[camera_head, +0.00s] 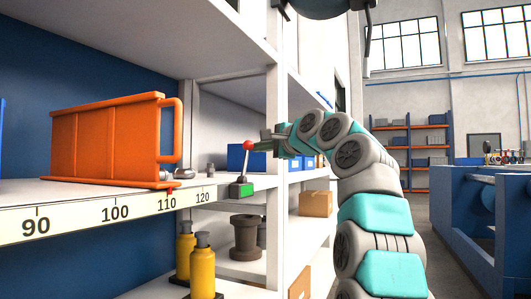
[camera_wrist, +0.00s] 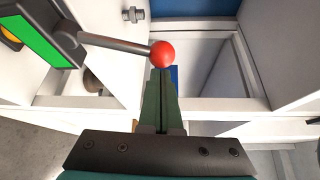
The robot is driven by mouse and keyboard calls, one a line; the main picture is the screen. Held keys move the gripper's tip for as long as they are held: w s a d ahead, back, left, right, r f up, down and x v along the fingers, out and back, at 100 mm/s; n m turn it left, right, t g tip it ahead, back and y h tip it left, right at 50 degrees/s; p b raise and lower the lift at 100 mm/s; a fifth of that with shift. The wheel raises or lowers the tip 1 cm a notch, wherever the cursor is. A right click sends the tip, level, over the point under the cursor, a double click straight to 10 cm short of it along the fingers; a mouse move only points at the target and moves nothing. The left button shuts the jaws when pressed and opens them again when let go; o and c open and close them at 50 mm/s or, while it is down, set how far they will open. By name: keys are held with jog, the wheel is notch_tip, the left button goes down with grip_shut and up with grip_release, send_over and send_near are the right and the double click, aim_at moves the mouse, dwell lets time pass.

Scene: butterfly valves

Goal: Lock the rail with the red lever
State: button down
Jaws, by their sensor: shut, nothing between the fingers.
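The red lever is a grey rod with a red ball knob (camera_head: 248,145) on a green-faced block (camera_head: 241,190) at the right end of the numbered rail (camera_head: 90,220). The rod stands nearly upright, leaning slightly. In the wrist view the red knob (camera_wrist: 162,54) is at the fingertips, and the rod runs left to the green-faced block (camera_wrist: 35,32). My gripper (camera_head: 268,136) is shut and empty, just right of the knob. The shut fingers (camera_wrist: 161,85) also show in the wrist view. I cannot tell whether they touch the knob.
An orange carriage (camera_head: 115,140) with a side handle stands on the shelf, left of the lever. A white shelf post (camera_head: 277,210) is close to my gripper. Yellow cylinders (camera_head: 202,270) and a dark spool (camera_head: 245,237) stand below. A metal bolt (camera_wrist: 133,14) lies nearby.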

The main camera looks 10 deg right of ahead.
aim_at(252, 144)
jog(key=shift+s+a, duration=0.15)
jog(key=shift+a, duration=0.05)
dwell(0.6)
jog(key=shift+s+r+n, duration=0.1)
jog(key=shift+r+n, duration=0.1)
jog(key=shift+n, duration=0.1)
jog(key=shift+s+a+r+n+t, duration=0.1)
jog(key=shift+s+a+n+t, duration=0.2)
jog(key=shift+s+n, duration=0.1)
dwell(0.4)
jog(key=s+a+n+b, duration=0.1)
jog(key=b, duration=0.2)
jog(key=s+a+n+t+y+b, duration=0.1)
jog(key=n+b, duration=0.1)
jog(key=b, duration=0.1)
jog(key=shift+s+n+t, duration=0.2)
jog(key=shift+n+t, duration=0.1)
jog(key=shift+s+a+r+n+t+y+b, duration=0.15)
jog(key=shift+s+a+n+y+b, duration=0.1)
jog(key=shift+s+a+n+b, duration=0.25)
jog(key=shift+s+a+r+n+t+y+b, duration=0.15)
jog(key=shift+s+a+n+y+b, duration=0.2)
jog(key=shift+s+b, duration=0.3)
jog(key=shift+d, duration=0.15)
